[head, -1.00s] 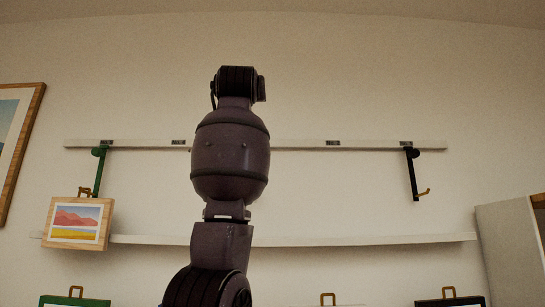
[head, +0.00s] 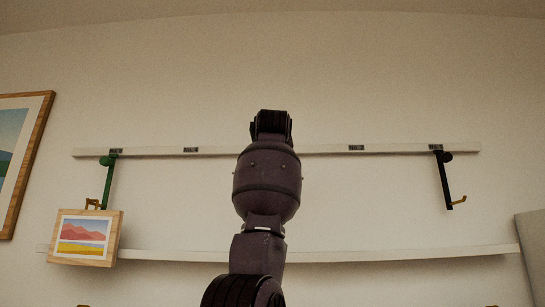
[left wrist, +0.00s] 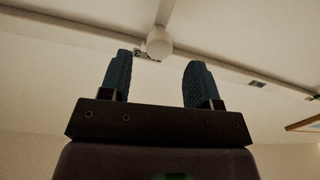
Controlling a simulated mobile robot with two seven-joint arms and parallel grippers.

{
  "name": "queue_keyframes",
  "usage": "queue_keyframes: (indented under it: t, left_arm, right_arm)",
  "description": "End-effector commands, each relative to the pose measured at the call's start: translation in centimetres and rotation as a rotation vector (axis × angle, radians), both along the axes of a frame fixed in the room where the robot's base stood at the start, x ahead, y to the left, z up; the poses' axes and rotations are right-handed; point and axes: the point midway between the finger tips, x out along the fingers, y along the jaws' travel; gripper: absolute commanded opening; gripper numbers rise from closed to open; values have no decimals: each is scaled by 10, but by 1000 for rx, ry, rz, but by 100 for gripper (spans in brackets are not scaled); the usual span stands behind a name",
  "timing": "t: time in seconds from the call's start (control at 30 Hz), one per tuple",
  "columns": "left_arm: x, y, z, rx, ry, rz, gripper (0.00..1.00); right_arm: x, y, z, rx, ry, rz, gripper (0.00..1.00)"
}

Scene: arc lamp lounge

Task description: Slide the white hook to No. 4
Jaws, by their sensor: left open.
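The white hook shows in the left wrist view as a round white knob (left wrist: 158,43) with a pale stem on the white rail (left wrist: 225,67). My left gripper (left wrist: 158,60) is open, its two blue fingers spread below the knob in that picture. The knob lies near the left finger's tip, and I see nothing held. In the head view my dark arm stands in front of the rail (head: 330,150) and hides the white hook. My right gripper is out of view.
A green hook (head: 109,180) hangs at the rail's left end and a black hook (head: 444,180) at its right end. A larger framed picture (head: 22,165) hangs far left.

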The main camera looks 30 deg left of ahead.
Motion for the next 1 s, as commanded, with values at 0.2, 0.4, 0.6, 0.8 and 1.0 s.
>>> queue_keyframes:
  t: [0.2, 0.4, 0.6, 0.8, 1.0]
  left_arm:
    - [29, 19, 2, 0, 4, 0, 57]
    - [43, 29, 1, 1, 0, -1, 57]
    - [46, 31, 0, 1, 0, -1, 57]
    - [46, 30, 0, 2, -1, -2, 52]
    - [46, 30, 0, 2, -1, -2, 21]
  right_arm:
    - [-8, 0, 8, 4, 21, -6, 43]
    - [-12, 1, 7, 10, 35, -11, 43]
    - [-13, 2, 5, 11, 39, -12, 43]
    - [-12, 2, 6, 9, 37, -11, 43]
    - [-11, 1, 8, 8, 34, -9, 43]
